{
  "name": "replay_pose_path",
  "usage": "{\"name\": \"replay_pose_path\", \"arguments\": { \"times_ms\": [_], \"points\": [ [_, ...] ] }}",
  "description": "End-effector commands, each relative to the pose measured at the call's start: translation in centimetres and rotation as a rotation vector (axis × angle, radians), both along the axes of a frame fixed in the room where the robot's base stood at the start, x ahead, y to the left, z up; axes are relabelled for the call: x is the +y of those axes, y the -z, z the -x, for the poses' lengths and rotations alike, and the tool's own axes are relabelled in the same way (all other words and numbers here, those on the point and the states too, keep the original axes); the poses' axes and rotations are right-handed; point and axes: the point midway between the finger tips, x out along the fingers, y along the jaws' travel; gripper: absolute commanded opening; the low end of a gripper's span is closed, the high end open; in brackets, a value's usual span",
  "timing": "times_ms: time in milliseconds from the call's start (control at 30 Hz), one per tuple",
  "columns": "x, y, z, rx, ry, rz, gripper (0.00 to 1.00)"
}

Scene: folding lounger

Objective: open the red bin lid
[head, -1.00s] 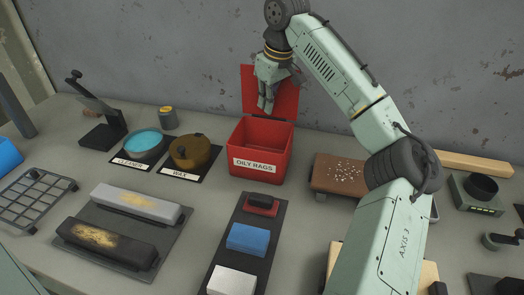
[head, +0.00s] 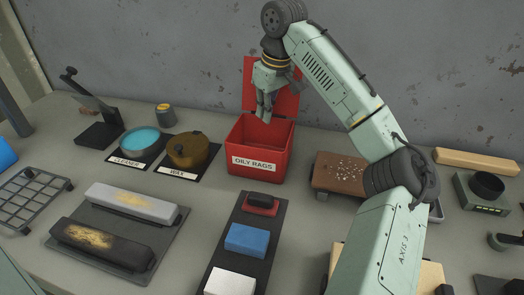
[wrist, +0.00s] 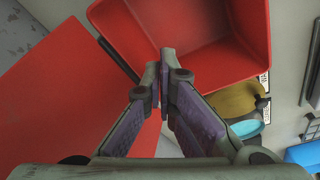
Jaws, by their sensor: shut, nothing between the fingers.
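The red bin (head: 263,163), labelled "OILY RAGS", stands on the bench near the back wall. Its red lid (head: 286,97) stands raised at the bin's back edge, and the bin's mouth is uncovered. My gripper (head: 264,118) is shut and empty, pointing down in front of the lid and over the bin's mouth; it hides part of the lid. In the wrist view, the shut fingertips of my gripper (wrist: 164,58) lie between the lid (wrist: 75,85) on the left and the open bin (wrist: 215,45). I cannot tell whether they touch the lid.
A brown wax tin (head: 188,151) and a blue-topped cleaner tin (head: 139,140) stand left of the bin. A brown block (head: 340,173) is to its right. A tray with a blue block (head: 246,239) lies in front. The grey wall (head: 190,60) is close behind.

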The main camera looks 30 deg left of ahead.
Motion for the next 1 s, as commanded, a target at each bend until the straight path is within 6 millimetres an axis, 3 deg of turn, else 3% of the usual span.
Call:
{"name": "replay_pose_path", "arguments": {
  "times_ms": [800, 1000],
  "points": [
    [0.0, -6.5, 0.0, -0.003, 0.001, 0.001, 0.0],
    [0.0, -7.0, 0.0, -0.001, -0.001, 0.0, 0.0]
  ]
}}
